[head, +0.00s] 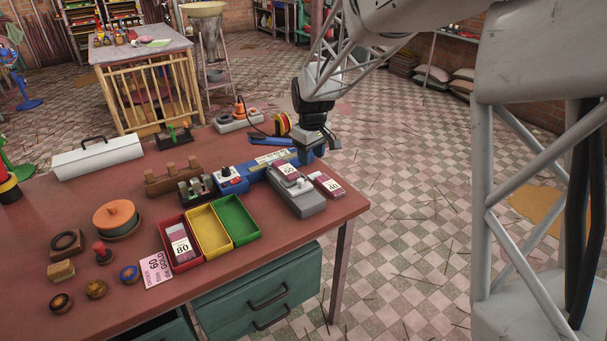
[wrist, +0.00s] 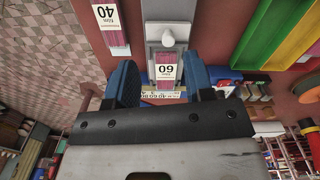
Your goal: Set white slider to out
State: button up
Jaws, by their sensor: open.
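A small white knob (wrist: 168,38), which looks like the white slider, stands on a grey unit (wrist: 155,10) in the wrist view. In the head view this grey unit (head: 309,205) sits at the table's right end, against a long blue device (head: 256,172). A pink bundle with a "60" label (wrist: 166,72) lies on the unit, beside the knob. My gripper (wrist: 159,88) is open; its blue-padded fingers appear on either side of the bundle in the wrist view. In the head view my gripper (head: 311,153) hangs over the unit's far end. Whether it touches anything is unclear.
A pink "40" bundle (head: 327,185) lies right of the unit, near the table edge. Red (head: 166,243), yellow (head: 207,251) and green (head: 250,238) trays stand in front. A wooden rack (head: 173,180) is to the left. The near-left table holds several small items.

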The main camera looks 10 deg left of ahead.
aim_at(300, 180)
jog(key=shift+n, duration=0.4)
jog(key=a, duration=0.1)
jog(key=w+a+f, duration=0.1)
jog(key=a+f, duration=0.1)
jog(key=shift+w+a+f, duration=0.25)
jog(key=shift+w+a, duration=0.05)
jog(key=shift+f, duration=3.9)
jog(key=shift+c, duration=0.5)
grip_shut()
